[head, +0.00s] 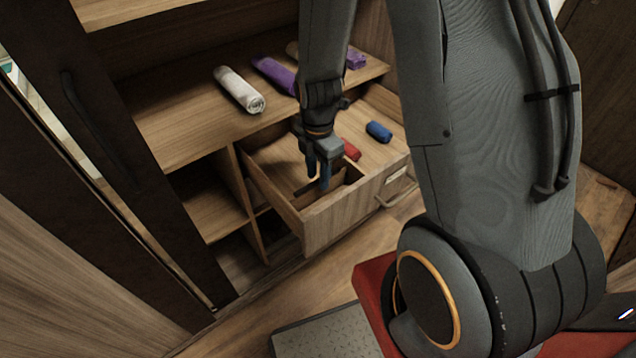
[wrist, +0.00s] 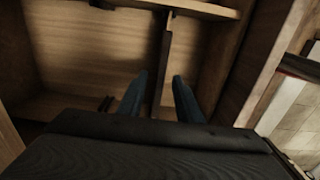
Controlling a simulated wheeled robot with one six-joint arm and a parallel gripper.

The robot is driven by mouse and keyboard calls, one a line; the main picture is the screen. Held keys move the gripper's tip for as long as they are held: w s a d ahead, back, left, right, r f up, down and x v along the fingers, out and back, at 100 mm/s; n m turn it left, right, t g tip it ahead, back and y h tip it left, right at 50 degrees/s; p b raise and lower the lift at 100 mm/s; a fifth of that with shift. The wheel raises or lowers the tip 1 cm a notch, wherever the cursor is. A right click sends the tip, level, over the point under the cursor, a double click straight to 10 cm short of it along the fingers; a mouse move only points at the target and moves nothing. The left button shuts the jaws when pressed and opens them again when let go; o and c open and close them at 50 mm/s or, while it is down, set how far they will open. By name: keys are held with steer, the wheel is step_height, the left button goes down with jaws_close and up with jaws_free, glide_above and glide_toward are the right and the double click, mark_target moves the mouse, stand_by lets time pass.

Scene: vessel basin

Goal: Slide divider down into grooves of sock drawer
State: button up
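The sock drawer (head: 345,215) is pulled out of the wooden unit. My gripper (head: 318,177) points down into its front left part, with its blue fingertips inside the drawer walls. In the wrist view, the divider (wrist: 163,62) is a thin dark board seen edge-on between the two fingers of my gripper (wrist: 160,90). A gap shows on each side of the board, so the fingers look open around it. The divider's far end is close to a drawer wall with a dark notch. Its lower edge and how deep it sits are hidden.
A blue roll (head: 379,131) and a red roll (head: 351,149) lie at the drawer's right and back. White (head: 238,89) and purple (head: 274,74) rolls lie on the shelf above. Open cubbies (head: 208,205) are left of the drawer.

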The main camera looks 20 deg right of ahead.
steer(key=shift+r, duration=1.1)
steer(key=shift+r, duration=0.15)
steer(key=s+r+m, duration=0.4)
steer(key=r+m, duration=0.2)
steer(key=m, duration=0.4)
steer(key=s+r+m, duration=0.5)
steer(key=r+m, duration=0.2)
steer(key=m, duration=0.4)
steer(key=shift+s+m+t, duration=0.25)
steer(key=shift+m+t, duration=0.05)
steer(key=shift+t, duration=0.1)
